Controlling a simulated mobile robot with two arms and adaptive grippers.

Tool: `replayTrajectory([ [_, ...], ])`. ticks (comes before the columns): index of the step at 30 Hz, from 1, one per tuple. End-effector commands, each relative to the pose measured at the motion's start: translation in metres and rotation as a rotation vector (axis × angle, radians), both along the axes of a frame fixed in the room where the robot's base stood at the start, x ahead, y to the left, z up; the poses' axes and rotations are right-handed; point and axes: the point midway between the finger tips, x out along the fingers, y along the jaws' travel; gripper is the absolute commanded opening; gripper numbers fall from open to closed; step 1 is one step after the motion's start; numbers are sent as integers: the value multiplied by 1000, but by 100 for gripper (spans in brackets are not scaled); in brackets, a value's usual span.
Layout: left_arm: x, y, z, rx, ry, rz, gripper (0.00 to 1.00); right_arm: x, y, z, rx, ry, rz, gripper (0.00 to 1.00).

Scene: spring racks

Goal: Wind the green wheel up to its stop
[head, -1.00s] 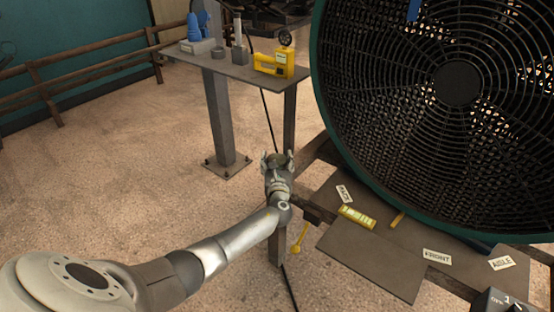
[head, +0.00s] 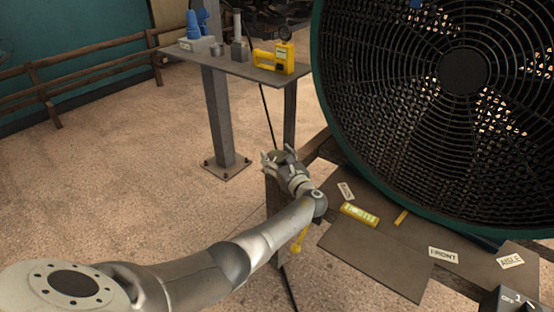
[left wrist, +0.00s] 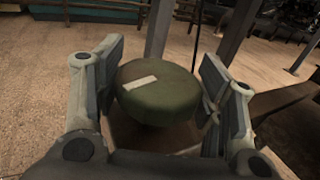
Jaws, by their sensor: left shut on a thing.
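The green wheel (left wrist: 158,97) is a round, dark green knob with a pale mark on its top face, in the middle of the left wrist view. My left gripper (left wrist: 160,100) has one finger on each side of it and is shut on it. In the head view the left gripper (head: 279,158) is at the near left corner of the bench, pointing up and left. The wheel is small and mostly hidden by the fingers there.
A large caged fan (head: 462,72) stands at the right. On the bench (head: 375,262) lie a yellow level (head: 359,215) and labels, including FRONT (head: 443,255) and AISLE (head: 510,261). A shelf (head: 235,68) behind holds a yellow tool (head: 274,60). Open floor lies left.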

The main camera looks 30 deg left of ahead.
Motion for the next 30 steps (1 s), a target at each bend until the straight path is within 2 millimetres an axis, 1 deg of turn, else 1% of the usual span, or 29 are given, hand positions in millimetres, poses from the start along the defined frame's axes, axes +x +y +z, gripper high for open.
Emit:
replayTrajectory([
  [3,0,0,0,-1,-1,6,39,0,0,3,-1,-2,0,40],
  [13,0,0,0,-1,-1,6,39,0,0,3,-1,-1,0,40],
  [14,0,0,0,-1,-1,6,64,0,0,3,-1,-1,0,40],
  [18,0,0,0,-1,-1,6,82,1,0,3,0,-1,0,40],
  [19,0,0,0,-1,-1,6,84,1,0,3,0,-1,0,40],
  [30,-1,-1,0,-1,-1,5,84,0,-1,3,-1,-1,0,40],
])
